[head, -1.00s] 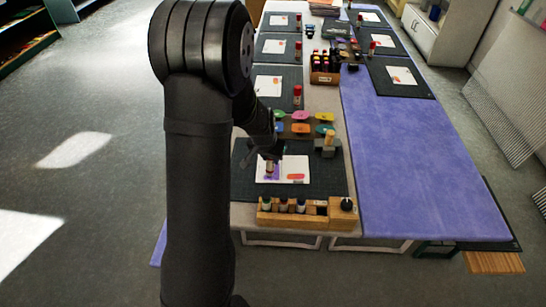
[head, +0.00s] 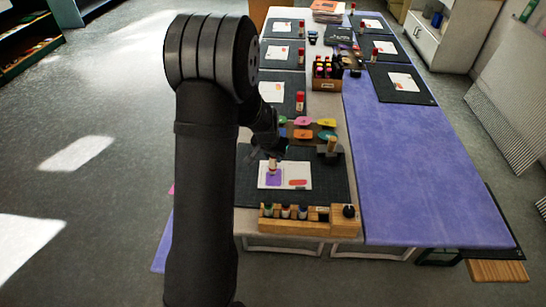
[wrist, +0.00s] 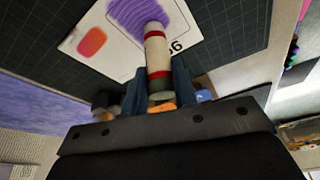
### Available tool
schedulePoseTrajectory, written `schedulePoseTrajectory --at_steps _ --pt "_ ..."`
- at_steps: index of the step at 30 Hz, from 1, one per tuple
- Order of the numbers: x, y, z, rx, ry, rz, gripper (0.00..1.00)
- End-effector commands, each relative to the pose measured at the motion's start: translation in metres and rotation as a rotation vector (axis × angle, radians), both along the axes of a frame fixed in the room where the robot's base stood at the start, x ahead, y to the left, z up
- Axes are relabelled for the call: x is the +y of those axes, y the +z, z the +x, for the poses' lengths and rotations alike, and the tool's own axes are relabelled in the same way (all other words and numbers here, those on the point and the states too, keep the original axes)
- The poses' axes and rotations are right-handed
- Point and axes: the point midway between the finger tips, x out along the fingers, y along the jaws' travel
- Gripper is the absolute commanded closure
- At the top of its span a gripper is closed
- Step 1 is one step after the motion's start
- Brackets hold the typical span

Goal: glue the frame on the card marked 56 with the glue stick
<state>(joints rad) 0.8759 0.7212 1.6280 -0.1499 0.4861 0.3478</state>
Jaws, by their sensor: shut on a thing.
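The white card (head: 299,174) lies on a dark cutting mat. It bears a purple patch (head: 274,179) on its left and a red-orange patch (head: 298,183) at lower right. In the wrist view, the purple patch (wrist: 128,14) looks like dense scribbled strokes, and printed digits by the glue stick are partly covered, with a 6 readable. My gripper (wrist: 157,88) is shut on the glue stick (wrist: 157,55), a pale tube with red bands. The stick's far end is at the purple patch; I cannot tell whether it touches.
A wooden rack (head: 330,227) with small bottles stands at the mat's (head: 335,190) front edge. Coloured lids (head: 303,122) and a stamp-like block (head: 331,146) stand behind the card. More mats with cards lie farther back. The purple tabletop (head: 410,180) at right is largely clear.

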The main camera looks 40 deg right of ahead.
Motion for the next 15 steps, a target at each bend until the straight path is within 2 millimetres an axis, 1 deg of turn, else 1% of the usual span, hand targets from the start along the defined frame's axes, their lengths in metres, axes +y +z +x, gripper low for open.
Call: schedulePoseTrajectory --at_steps 4,15 --pt "-0.006 0.001 0.006 -0.002 0.0 -0.001 0.94" --pt "-0.014 0.0 0.014 0.0 0.0 0.0 0.94"
